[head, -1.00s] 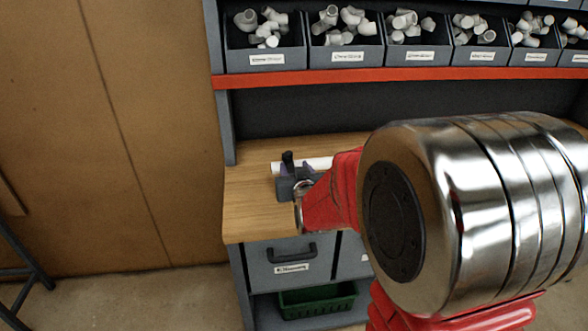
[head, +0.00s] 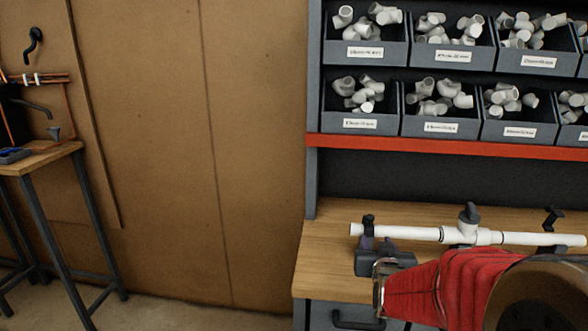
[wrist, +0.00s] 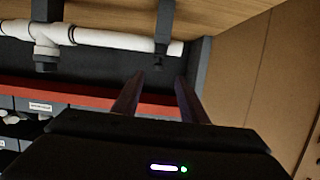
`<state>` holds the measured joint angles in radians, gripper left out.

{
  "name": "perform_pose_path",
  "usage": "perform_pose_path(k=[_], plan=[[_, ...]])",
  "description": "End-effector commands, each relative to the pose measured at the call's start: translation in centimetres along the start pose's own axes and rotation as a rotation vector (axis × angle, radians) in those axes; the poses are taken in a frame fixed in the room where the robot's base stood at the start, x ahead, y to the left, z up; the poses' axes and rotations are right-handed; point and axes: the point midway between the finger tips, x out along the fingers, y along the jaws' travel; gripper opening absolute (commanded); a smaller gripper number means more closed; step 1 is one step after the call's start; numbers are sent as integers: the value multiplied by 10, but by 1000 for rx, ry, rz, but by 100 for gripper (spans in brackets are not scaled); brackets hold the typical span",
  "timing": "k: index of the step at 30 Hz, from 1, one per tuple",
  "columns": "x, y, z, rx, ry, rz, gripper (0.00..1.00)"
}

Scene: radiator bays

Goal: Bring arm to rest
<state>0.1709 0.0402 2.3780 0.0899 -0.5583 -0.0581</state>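My gripper (head: 377,243) is at the end of my red arm, in front of the left end of a white pipe (head: 410,233) in the head view. In the wrist view, my gripper's two dark fingers (wrist: 158,80) stand apart with nothing between them. The wrist view is upside down, and the pipe (wrist: 120,40) lies beyond the fingertips, apart from them. The pipe has a tee fitting (head: 463,234) and lies along the bench by black clamps. My forearm hides the bench's front right part.
The wooden bench (head: 325,245) stands below a red-edged shelf (head: 430,147) with several grey bins of white fittings. A small table (head: 45,158) with copper pipework stands at far left. Floor (head: 190,315) is clear between them. A drawer handle (head: 355,320) shows below the bench.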

Motion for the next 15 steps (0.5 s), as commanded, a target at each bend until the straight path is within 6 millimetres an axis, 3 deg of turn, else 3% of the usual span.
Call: perform_pose_path(k=[8, 15], plan=[[-14, -5, 71, 2, -281, -19, 39], [-61, -14, 109, -8, -520, -48, 39]])
